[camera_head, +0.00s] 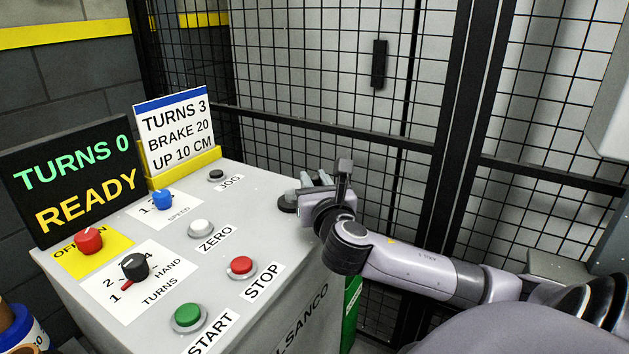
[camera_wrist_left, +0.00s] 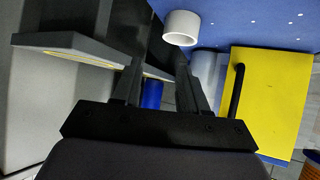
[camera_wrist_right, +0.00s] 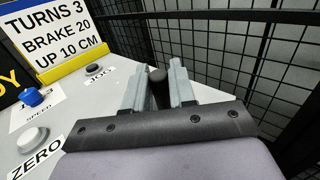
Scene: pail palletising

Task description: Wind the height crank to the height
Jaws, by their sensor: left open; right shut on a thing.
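My right gripper (camera_head: 308,188) is over the far right corner of the grey console, its arm coming in from the right. In the right wrist view its two fingers (camera_wrist_right: 157,85) are shut on the black crank handle (camera_wrist_right: 157,75), whose rounded top shows between them. A dark round crank base (camera_head: 287,204) shows beside the fingers; the rest of the crank is hidden. The display (camera_head: 72,178) reads TURNS 0, READY. The card (camera_head: 177,135) reads TURNS 3, BRAKE 20, UP 10 CM. My left gripper (camera_wrist_left: 158,75) is open and empty, seen only in the left wrist view.
The console top (camera_head: 215,265) carries a red OFF knob (camera_head: 88,240), a black TURNS knob (camera_head: 134,265), a blue SPEED knob (camera_head: 162,199) and ZERO, STOP, START and JOG buttons. Black mesh fencing (camera_head: 330,80) stands close behind. A yellow panel (camera_wrist_left: 262,100) is near my left gripper.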

